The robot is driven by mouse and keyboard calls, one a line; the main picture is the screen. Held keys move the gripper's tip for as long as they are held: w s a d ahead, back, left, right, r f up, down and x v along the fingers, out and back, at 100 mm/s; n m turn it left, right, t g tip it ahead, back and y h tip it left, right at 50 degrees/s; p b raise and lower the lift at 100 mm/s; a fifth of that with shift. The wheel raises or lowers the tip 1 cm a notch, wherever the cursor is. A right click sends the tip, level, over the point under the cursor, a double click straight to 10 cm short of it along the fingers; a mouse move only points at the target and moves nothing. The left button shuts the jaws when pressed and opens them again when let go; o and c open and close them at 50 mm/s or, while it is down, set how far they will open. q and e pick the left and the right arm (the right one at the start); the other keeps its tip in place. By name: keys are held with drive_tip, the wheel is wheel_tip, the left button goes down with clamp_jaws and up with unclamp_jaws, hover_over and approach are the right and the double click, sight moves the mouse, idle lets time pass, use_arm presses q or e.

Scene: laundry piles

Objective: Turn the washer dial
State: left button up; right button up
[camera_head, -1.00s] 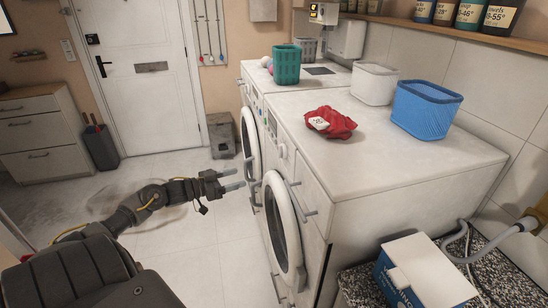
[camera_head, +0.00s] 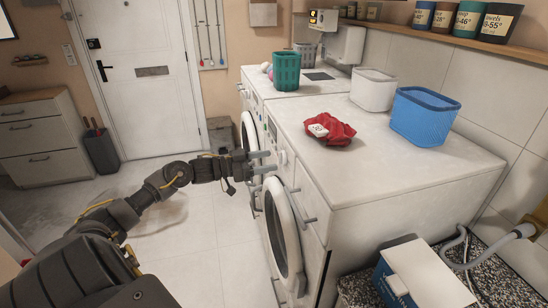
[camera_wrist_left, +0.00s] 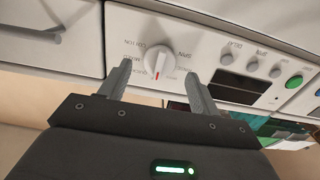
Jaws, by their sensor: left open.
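The washer (camera_head: 400,190) is the nearer of two white front-loaders. Its white round dial (camera_wrist_left: 162,58), with a red mark and printed words around it, sits on the front panel in the left wrist view. My left gripper (camera_head: 270,162) is in front of that panel in the head view. In the left wrist view its two grey fingers (camera_wrist_left: 158,80) are open, one on each side below the dial, with the dial between and just beyond the tips. Whether they touch the panel I cannot tell. My right gripper is not in view.
A red cloth (camera_head: 330,130) with a white item, a white basket (camera_head: 374,90) and a blue basket (camera_head: 425,118) stand on the washer. A green basket (camera_head: 286,72) is on the farther machine. In the left wrist view, small knobs and a green button (camera_wrist_left: 294,82) sit right of the dial.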

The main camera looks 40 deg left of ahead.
sight(281, 158)
use_arm(q)
drive_tip(key=x, duration=0.3)
drive_tip(key=shift+p, duration=0.3)
drive_tip(key=c, duration=1)
drive_tip(key=shift+o, duration=0.2)
